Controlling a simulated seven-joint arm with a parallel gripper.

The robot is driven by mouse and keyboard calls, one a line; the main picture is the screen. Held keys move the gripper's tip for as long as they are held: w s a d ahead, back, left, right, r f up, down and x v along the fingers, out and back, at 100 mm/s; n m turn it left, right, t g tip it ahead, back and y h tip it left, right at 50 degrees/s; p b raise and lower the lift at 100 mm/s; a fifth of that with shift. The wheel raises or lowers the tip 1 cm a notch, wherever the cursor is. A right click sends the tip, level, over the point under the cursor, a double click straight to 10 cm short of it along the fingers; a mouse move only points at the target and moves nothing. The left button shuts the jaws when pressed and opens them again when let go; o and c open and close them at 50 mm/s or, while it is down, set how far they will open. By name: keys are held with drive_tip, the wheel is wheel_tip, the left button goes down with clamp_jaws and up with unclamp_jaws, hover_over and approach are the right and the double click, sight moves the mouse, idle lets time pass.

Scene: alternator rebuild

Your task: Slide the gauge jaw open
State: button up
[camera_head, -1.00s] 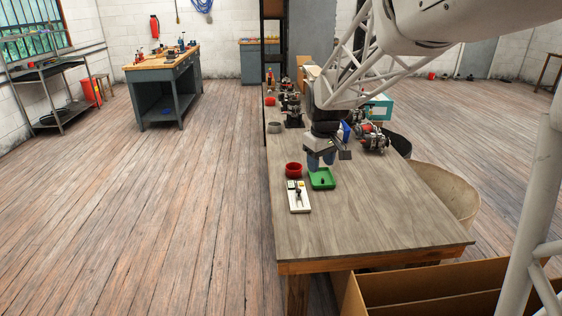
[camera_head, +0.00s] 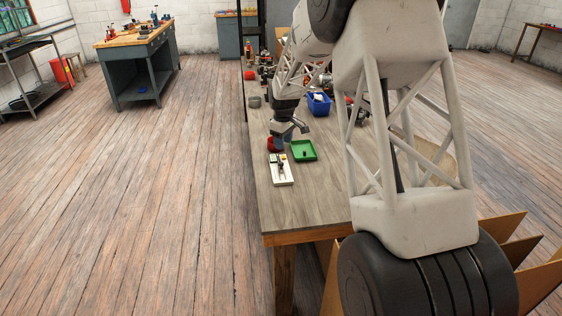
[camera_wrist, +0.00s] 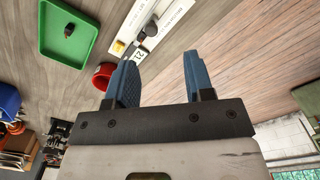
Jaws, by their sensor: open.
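The gauge (camera_head: 283,172) is a white plate with a dark slider and a yellow block, lying on the workbench. It also shows in the wrist view (camera_wrist: 165,14), where the dark slider with its knob (camera_wrist: 152,29), the yellow block (camera_wrist: 118,47) and a number label are visible. My gripper (camera_wrist: 160,65) is open and empty, with two blue fingers. In the head view my gripper (camera_head: 281,141) hangs just beyond the gauge's far end, close to the red cup. I cannot tell its exact height above the bench.
A red cup (camera_wrist: 103,78) stands beside the gauge and partly behind one finger. A green tray (camera_head: 304,151) with a small dark piece in it lies to the right. A blue bin (camera_head: 319,105) and machine parts stand farther back. The near bench top (camera_head: 290,208) is clear.

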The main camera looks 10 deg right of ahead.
sight(281, 163)
drive_tip(key=shift+n, duration=0.3)
drive_tip(key=w+f, duration=0.3)
drive_tip(key=shift+a+f, duration=0.15)
drive_tip(key=shift+f, duration=3.9)
drive_tip(key=shift+c, duration=0.4)
drive_tip(key=shift+s, duration=0.1)
clamp_jaws()
